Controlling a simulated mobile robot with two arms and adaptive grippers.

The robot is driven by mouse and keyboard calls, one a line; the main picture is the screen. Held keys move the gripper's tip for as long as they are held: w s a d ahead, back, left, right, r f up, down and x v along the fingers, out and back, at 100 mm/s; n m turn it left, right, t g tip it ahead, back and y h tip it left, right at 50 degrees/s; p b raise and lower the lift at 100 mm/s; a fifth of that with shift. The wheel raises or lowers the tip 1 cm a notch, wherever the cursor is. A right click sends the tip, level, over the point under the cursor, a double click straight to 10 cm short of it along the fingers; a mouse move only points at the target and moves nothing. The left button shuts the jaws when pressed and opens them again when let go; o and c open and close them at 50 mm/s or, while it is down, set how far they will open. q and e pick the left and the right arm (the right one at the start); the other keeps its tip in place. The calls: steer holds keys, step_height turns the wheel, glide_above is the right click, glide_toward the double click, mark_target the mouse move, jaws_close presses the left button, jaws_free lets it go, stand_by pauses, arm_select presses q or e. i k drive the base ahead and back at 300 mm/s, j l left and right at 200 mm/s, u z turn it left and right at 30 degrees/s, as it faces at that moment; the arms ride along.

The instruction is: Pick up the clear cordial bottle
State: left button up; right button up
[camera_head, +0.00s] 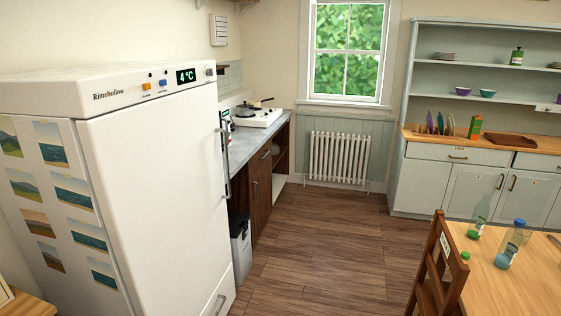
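Two see-through bottles stand on the wooden table at the lower right. One is a pale green clear bottle (481,211) near the table's far edge. The other is a clear bottle with a blue cap and a label (516,238), a little nearer and to the right. I cannot tell which of them is the cordial bottle, as the labels are too small to read. Neither of my grippers is in view.
The wooden table (508,290) has a chair (440,265) at its left side. Small green items (465,255) lie near the bottles. A white fridge (160,180) fills the left. The wooden floor (315,245) between is clear. A pale dresser (425,185) stands behind the table.

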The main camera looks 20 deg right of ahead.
mark_target(482, 209)
steer(key=i+l+z, duration=0.35)
steer(key=i, duration=0.25)
steer(key=i+z, duration=0.35)
steer(key=i, duration=0.2)
steer(key=i+j+z, duration=0.15)
steer(key=i+z, duration=0.2)
steer(key=i, duration=0.3)
